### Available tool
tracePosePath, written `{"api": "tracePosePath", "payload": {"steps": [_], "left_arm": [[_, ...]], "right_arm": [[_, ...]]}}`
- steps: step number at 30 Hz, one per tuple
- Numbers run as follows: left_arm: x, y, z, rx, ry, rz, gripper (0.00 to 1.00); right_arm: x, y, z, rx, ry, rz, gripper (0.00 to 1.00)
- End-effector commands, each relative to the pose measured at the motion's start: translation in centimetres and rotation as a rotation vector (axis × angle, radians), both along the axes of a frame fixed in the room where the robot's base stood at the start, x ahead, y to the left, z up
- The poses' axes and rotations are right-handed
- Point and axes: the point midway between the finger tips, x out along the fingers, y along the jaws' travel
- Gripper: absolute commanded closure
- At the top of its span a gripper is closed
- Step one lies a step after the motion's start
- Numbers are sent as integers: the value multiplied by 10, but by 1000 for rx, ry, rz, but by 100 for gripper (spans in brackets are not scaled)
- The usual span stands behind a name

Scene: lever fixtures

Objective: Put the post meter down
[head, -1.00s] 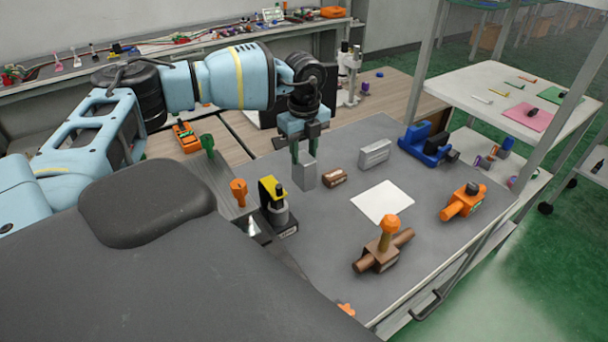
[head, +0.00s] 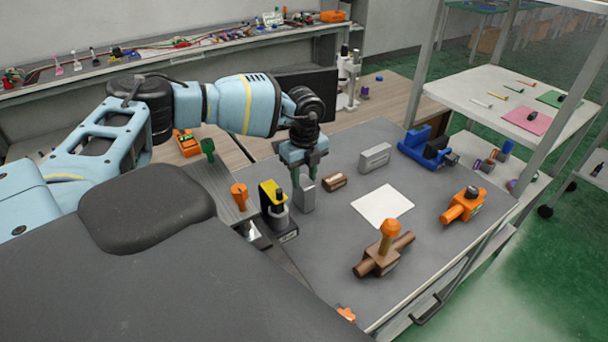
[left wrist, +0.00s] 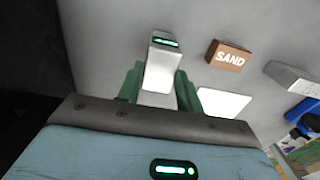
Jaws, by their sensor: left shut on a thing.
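The post meter (head: 306,199) is a grey upright block. My left gripper (head: 305,180) is shut on it, with a green finger on each side, over the near left part of the dark grey table mat (head: 325,240). In the left wrist view the post meter (left wrist: 160,68) stands between the green fingers and shows a small lit green display at its far end. I cannot tell whether its base touches the mat. My right gripper is not in view.
A yellow-and-black device (head: 275,205) stands close on the left. A brown block (head: 335,181) marked SAND and a grey block (head: 375,157) lie behind to the right. A white sheet (head: 383,206) and a brown valve with an orange knob (head: 383,255) are further right.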

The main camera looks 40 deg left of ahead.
Motion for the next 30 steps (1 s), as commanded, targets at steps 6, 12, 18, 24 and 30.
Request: {"api": "tracePosePath", "payload": {"steps": [6,12,18,24,30], "left_arm": [[0,0,-2,0,0,0,52],[0,0,-2,0,0,0,42],[0,0,-1,0,0,0,42],[1,0,21,-2,-2,1,42],[1,0,62,-1,-3,0,42]], "right_arm": [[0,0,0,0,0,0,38],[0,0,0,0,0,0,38],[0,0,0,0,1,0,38],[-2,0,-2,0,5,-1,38],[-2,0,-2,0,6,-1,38]]}}
